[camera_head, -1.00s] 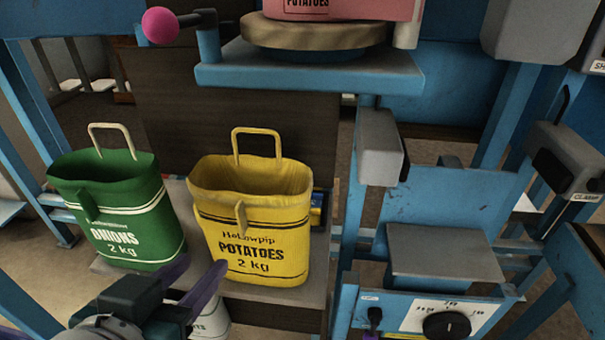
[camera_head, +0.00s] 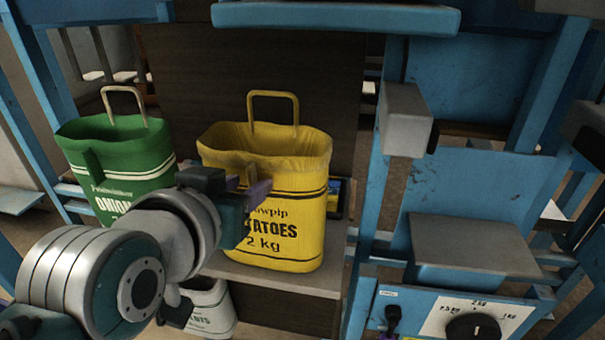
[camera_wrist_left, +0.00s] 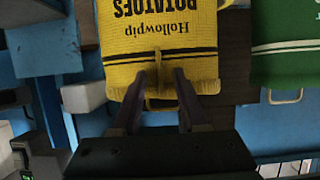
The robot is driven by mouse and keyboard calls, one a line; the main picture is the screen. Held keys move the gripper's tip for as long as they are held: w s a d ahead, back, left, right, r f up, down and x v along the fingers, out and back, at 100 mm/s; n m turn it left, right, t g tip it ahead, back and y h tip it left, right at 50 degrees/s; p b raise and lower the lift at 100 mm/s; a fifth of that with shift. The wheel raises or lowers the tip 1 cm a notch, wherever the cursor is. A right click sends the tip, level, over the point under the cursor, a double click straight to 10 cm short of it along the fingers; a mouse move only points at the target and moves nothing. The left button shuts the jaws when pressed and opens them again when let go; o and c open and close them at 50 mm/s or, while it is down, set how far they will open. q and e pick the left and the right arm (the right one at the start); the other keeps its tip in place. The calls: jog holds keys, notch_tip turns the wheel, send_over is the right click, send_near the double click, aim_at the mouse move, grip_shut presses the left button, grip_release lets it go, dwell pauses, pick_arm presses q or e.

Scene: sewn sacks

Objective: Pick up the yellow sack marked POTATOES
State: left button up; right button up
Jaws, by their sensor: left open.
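The yellow sack marked POTATOES (camera_head: 300,200) stands upright on a shelf, its top open and a hoop handle rising at its back. My left gripper (camera_head: 247,188) is at the sack's upper front, covering part of the lettering. In the left wrist view the sack (camera_wrist_left: 120,45) appears upside down. There the purple fingers of my left gripper (camera_wrist_left: 160,77) are apart, one on each side of the small yellow front handle (camera_wrist_left: 157,72) near the rim. I cannot tell whether they touch it. My right gripper is not in view.
A green ONIONS sack (camera_head: 120,165) stands close on the left, partly behind my arm. A white sack (camera_head: 208,305) is below the shelf (camera_head: 300,280). A blue frame with a grey box (camera_head: 403,118) and a dial panel (camera_head: 440,312) is on the right.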

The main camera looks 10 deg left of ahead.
pick_arm(q)
jog(key=shift+w, duration=0.2)
jog(key=shift+c, duration=0.4)
grip_shut()
dwell(0.9)
